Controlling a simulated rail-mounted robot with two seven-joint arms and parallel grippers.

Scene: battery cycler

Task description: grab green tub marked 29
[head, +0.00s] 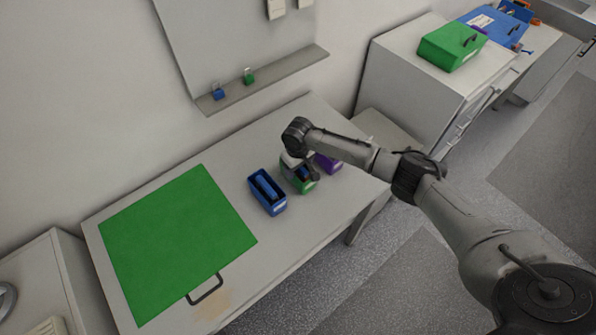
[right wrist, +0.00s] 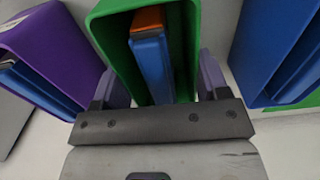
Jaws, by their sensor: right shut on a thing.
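The green tub (head: 305,187) stands on the table between a blue tub and a purple tub. In the right wrist view the green tub (right wrist: 113,40) is seen from above, with blue and orange items inside. My right gripper (head: 301,172) is over it from above. In the wrist view the fingers of my right gripper (right wrist: 161,84) are on either side of the green tub, shut on its walls. The number 29 cannot be read. I cannot tell whether the tub is lifted. My left gripper is not in view.
The blue tub (head: 267,198) is close on the left, and the purple tub (head: 330,165) close on the right. A green mat (head: 175,240) covers the left part of the table (head: 315,225). A shelf (head: 265,82) with small padlocks is on the wall behind. A green case (head: 452,47) sits on a cabinet.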

